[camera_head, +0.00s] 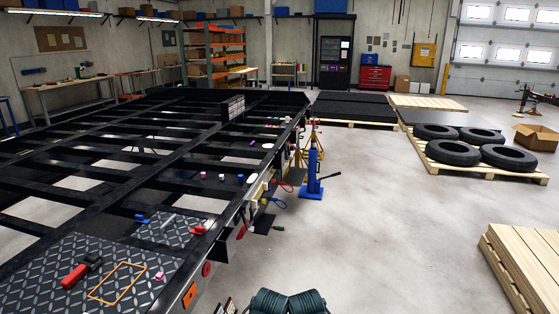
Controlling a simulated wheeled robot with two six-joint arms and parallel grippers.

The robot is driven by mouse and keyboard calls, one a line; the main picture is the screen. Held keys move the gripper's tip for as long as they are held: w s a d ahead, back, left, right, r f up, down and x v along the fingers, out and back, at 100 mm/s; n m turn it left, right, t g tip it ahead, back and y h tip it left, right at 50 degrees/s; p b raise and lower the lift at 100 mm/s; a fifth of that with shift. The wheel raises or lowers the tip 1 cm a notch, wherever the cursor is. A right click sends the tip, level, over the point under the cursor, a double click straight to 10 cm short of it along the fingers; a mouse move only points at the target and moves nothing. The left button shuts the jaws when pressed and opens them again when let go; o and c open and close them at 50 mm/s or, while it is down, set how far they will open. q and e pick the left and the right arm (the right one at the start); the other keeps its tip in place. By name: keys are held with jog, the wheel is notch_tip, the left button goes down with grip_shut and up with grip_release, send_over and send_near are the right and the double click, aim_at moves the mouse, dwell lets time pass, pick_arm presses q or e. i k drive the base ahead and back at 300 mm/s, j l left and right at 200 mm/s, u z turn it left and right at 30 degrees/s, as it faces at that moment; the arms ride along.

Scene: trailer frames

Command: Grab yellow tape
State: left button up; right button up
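No roll that I can clearly tell as yellow tape shows in the head view. A thin orange-yellow rectangular outline (118,282) lies on the diamond-plate panel (50,262) at the lower left; I cannot tell whether it is tape. Several small items too small to name sit along the right rail of the black trailer frame (120,205). A pale yellowish piece (258,187) shows at the rail's outer side. Neither of my grippers can be made out in this view.
A red-handled tool (75,276) lies on the panel. A blue jack (312,172) stands beside the trailer. Dark green ribbed objects (288,302) are at the bottom edge. Tires (452,151) lie on a pallet, and stacked planks (525,262) stand at right. The floor between is clear.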

aim_at(264, 186)
jog(key=i+j+u, duration=0.1)
jog(key=i+j, duration=0.4)
jog(key=i+l+u, duration=0.1)
jog(key=i+l, duration=0.15)
jog(key=i+l+u, duration=0.1)
jog(key=l, duration=0.4)
jog(key=i+l+u, duration=0.1)
jog(key=i+l, duration=0.2)
jog(key=i+l+u, duration=0.1)
jog(key=l, duration=0.4)
jog(key=i+l, duration=0.25)
jog(key=l, duration=0.15)
jog(key=i+l+u, duration=0.15)
jog(key=l, duration=0.3)
jog(key=i+l+u, duration=0.1)
jog(key=l, duration=0.35)
jog(key=i+l+u, duration=0.1)
jog(key=l, duration=0.35)
jog(key=i, duration=0.1)
